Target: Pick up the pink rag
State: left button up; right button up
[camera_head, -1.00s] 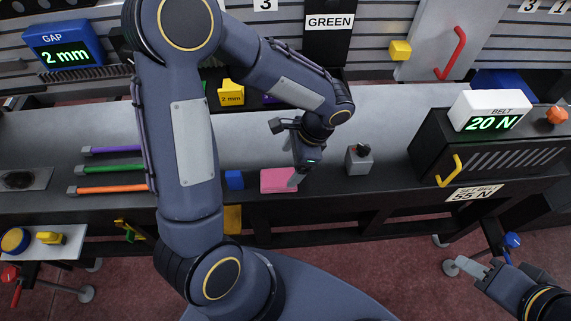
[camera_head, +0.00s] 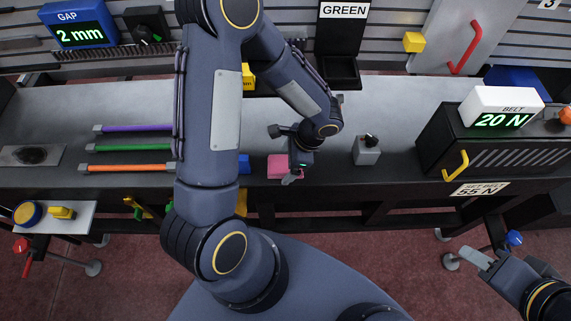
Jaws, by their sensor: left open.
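The pink rag (camera_head: 279,166) is a small pink block-like shape lying near the front edge of the grey table, just right of a blue block (camera_head: 244,164). My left gripper (camera_head: 284,156) is open over the table at the rag, with one finger to the rag's upper left and the other at its lower right. The gripper partly covers the rag's right side. I cannot tell whether a finger touches it. My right gripper (camera_head: 508,264) is at the lower right, away from the table; its jaw opening is unclear.
Purple, green and orange rods (camera_head: 130,168) lie at the left of the table (camera_head: 400,100). A grey box with a black knob (camera_head: 367,151) stands right of the rag. The black belt unit (camera_head: 495,150) stands at the right. My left arm hides the table's middle-left.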

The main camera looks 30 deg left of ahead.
pick_arm(q)
jog(key=shift+f+b, duration=0.2)
jog(key=shift+b, duration=0.2)
dwell(0.5)
jog(key=c, duration=1.1)
jog(key=shift+r, duration=0.1)
jog(key=shift+r+p, duration=0.15)
jog(key=shift+p, duration=0.25)
jog(key=shift+r, duration=0.2)
jog(key=w+d, duration=0.1)
jog(key=d, duration=0.1)
jog(key=w+d+r+b, duration=0.1)
jog(key=w+d, duration=0.1)
jog(key=w+d+b, duration=0.1)
jog(key=d, duration=0.2)
jog(key=shift+w+r, duration=0.2)
jog(key=shift+r, duration=0.1)
notch_tip(320, 180, up, 13)
jog(key=shift+s+a+b, duration=0.1)
jog(key=shift+s+b, duration=0.05)
jog(key=shift+b, duration=0.15)
